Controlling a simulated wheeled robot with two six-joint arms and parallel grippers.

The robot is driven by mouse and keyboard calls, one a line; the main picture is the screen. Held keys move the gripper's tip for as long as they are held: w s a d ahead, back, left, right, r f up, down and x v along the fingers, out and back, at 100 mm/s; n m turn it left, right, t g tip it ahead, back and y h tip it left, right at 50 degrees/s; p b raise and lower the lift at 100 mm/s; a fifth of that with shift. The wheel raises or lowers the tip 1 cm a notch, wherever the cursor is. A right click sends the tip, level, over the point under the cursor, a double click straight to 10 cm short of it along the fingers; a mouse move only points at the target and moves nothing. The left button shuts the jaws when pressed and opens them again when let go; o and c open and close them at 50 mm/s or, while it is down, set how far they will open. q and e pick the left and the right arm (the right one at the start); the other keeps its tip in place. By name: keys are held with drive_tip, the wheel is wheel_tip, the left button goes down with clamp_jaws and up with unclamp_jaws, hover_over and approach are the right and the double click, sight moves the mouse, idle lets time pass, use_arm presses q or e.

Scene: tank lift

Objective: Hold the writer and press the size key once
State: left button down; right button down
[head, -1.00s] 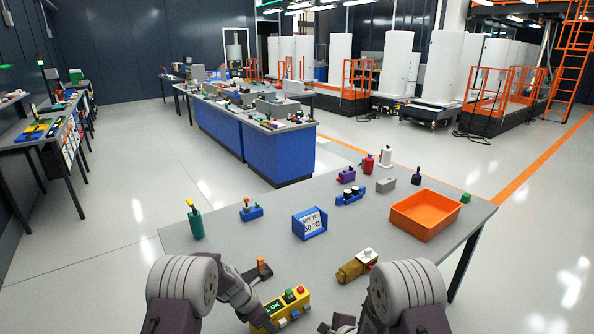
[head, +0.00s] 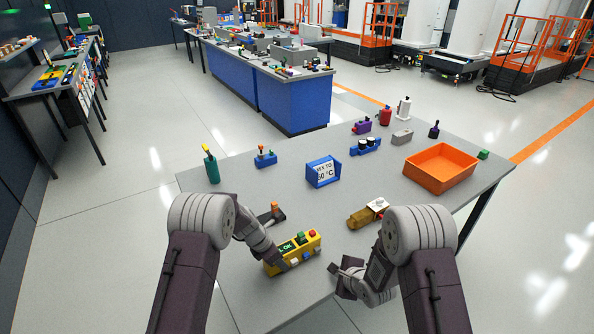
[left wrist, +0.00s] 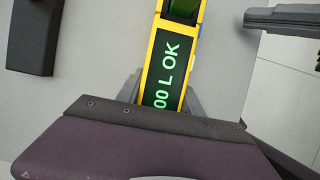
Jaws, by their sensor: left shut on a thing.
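The writer is a yellow box (head: 314,243) with a dark display and coloured keys, green, red, white and blue among them, lying on the near part of the grey table. My left gripper (head: 284,262) is shut on its left end. In the left wrist view the writer (left wrist: 151,62) passes between the grey fingers of my left gripper (left wrist: 161,95), and its green display text ends in "00 L OK".
A dark tool with an orange tip (head: 272,214) lies just behind the writer. A brown and white item (head: 368,213) lies behind my right gripper. A blue sign box (head: 322,172) and an orange tray (head: 441,167) stand farther back. The grey table (head: 240,190) is bare between them.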

idle(0.5)
use_arm(q)
drive_tip(key=c, duration=0.7)
unclamp_jaws()
drive_tip(key=v, duration=1.2)
drive_tip(key=shift+w, duration=0.1)
